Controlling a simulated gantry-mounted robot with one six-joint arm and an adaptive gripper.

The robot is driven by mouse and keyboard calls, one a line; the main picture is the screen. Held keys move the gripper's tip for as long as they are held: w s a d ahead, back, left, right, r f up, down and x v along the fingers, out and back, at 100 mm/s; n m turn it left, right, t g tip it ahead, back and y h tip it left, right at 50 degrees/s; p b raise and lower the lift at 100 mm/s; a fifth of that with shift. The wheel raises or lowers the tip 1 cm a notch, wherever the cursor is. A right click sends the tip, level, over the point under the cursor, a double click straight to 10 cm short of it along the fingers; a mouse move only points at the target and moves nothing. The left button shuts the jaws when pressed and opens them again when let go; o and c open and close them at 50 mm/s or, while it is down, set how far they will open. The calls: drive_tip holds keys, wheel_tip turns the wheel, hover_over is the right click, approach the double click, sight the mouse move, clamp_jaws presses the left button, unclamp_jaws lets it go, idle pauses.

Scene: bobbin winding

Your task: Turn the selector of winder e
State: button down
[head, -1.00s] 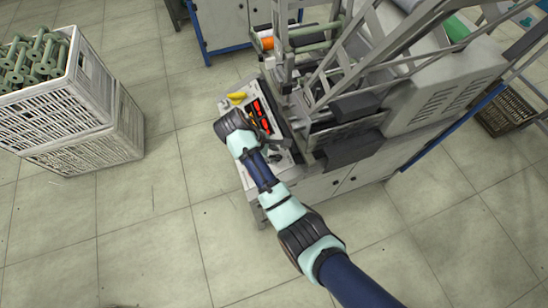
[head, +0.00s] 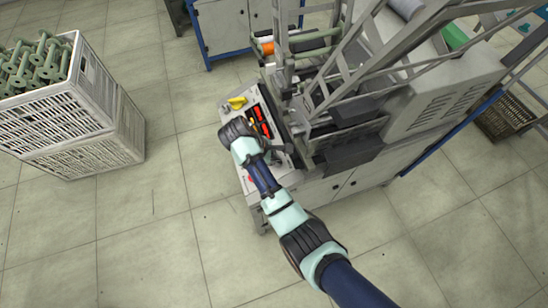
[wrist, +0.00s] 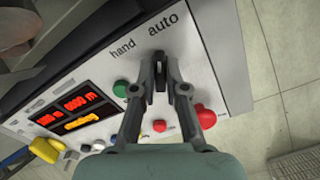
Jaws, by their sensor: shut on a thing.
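The winder's control panel (wrist: 222,60) fills much of the wrist view, with the printed words "hand" and "auto". The black selector (wrist: 160,72) sits just below these words, and its handle points roughly up toward "auto". My gripper (wrist: 161,66) is shut on the selector, one finger on each side. The fingers hide parts of the selector and the panel. In the head view the winder (head: 440,100) stands at right of centre, and my arm's end covers part of its panel (head: 258,100).
A red mushroom button (wrist: 205,116), a small red button (wrist: 159,126) and a green button (wrist: 120,88) lie close around the fingers. A lit display (wrist: 75,112) and a yellow part (wrist: 46,150) are at left. White crates (head: 60,125) stand on open floor.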

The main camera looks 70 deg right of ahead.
drive_tip(key=r+n+p, duration=0.1)
drive_tip(key=p, duration=0.3)
drive_tip(key=shift+n, duration=0.4)
drive_tip(key=n+p, duration=0.2)
drive_tip(key=p, duration=0.2)
drive_tip(key=shift+f+n+p, duration=0.1)
drive_tip(key=shift+n+p, duration=0.25)
drive_tip(key=shift+n, duration=0.05)
drive_tip(key=n+p, duration=0.3)
drive_tip(key=shift+d+f, duration=0.15)
drive_tip(key=shift+f, duration=0.05)
drive_tip(key=shift+w+f+n+p, duration=0.15)
drive_tip(key=shift+n+p, duration=0.75)
drive_tip(key=shift+n, duration=1.1)
drive_tip(key=shift+f, duration=0.1)
drive_tip(key=c, duration=1.2)
unclamp_jaws()
